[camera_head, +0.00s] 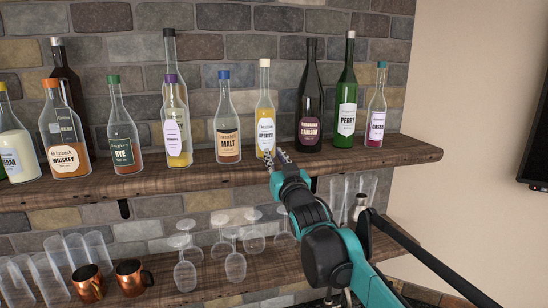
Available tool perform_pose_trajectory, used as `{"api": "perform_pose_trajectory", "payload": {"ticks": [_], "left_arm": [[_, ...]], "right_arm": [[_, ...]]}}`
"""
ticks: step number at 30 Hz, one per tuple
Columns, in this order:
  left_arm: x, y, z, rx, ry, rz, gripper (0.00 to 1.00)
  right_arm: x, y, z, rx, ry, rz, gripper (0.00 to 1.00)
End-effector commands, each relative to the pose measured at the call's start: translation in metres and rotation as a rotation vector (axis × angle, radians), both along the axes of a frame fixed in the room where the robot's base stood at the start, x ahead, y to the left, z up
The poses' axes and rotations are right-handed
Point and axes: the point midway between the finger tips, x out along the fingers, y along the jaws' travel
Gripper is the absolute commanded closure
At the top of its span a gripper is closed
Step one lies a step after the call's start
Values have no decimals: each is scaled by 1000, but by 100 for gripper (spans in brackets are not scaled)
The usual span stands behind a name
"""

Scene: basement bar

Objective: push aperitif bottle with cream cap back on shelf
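The aperitif bottle (265,117) stands upright on the upper shelf (330,158). It has a cream cap, yellow contents and a white label. My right gripper (276,155) is at the shelf's front edge, just in front of the bottle's lower right side. Its two fingertips show small and close together, and nothing is visible between them. Whether a fingertip touches the bottle cannot be told. My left gripper is out of view.
The malt bottle (227,125) stands left of the aperitif bottle, and the dark damson bottle (309,105) stands to its right. More bottles line the shelf. Glasses (235,265) and copper mugs (130,277) stand on the lower shelf. A brick wall is behind.

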Motion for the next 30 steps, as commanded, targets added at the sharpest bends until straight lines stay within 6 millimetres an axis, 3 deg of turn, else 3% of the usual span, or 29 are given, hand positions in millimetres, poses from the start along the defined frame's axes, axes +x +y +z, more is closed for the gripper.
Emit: {"api": "perform_pose_trajectory", "payload": {"ticks": [19,30], "left_arm": [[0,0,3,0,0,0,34],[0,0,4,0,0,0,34]], "right_arm": [[-65,-21,0,0,0,0,83],[-75,-24,0,0,0,0,83]]}}
